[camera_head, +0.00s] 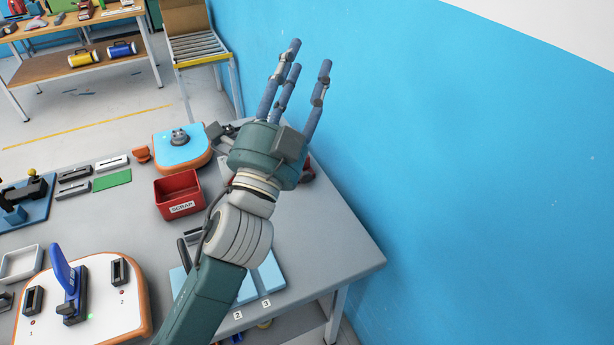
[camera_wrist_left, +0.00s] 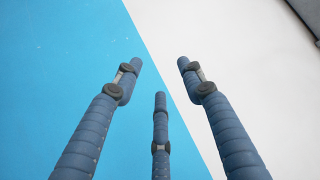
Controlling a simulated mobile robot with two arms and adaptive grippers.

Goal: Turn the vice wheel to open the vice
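My left gripper (camera_head: 306,60) is raised over the far right part of the grey workbench (camera_head: 335,240), in front of the blue wall. Its three blue fingers are spread and empty. They also show open in the left wrist view (camera_wrist_left: 159,72), with only the wall behind them. I cannot clearly make out the vice or its wheel. A dark part (camera_head: 218,131) and a dark red part (camera_head: 308,171) show on either side of the hand, which hides what lies between them. My right gripper is not in view.
A red SCRAP bin (camera_head: 178,192), a blue-topped orange board (camera_head: 180,148) and a white-topped orange board (camera_head: 100,300) with a blue lever stand on the bench. Light blue plates (camera_head: 268,275) lie partly under my arm. A blue wall (camera_head: 450,160) bounds the right.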

